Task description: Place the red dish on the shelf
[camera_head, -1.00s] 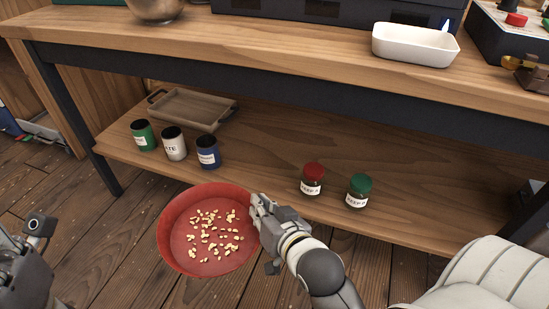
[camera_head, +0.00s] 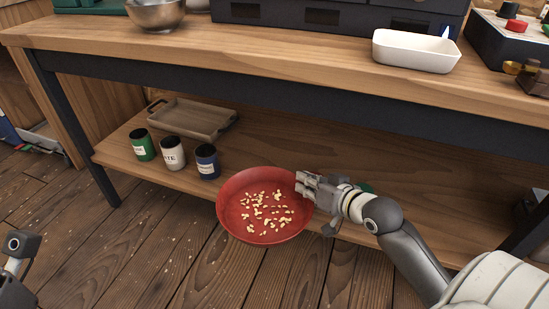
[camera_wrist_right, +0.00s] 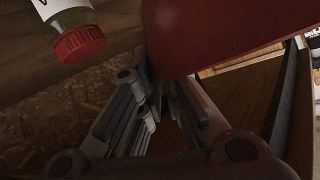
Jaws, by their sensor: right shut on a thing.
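The red dish (camera_head: 236,212) with several pale beans in it is held in the air at the front edge of the lower shelf (camera_head: 285,158). My right gripper (camera_head: 304,188) is shut on the dish's right rim. In the right wrist view the dish (camera_wrist_right: 225,28) fills the upper right, with its rim between my fingers (camera_wrist_right: 160,95). The dish looks roughly level. My left arm shows only in part at the lower left of the head view, and its fingers are out of the picture.
A red-lidded jar (camera_wrist_right: 80,44) is near my right gripper; a green-lidded jar (camera_head: 366,187) is mostly hidden. The shelf's middle is clear.

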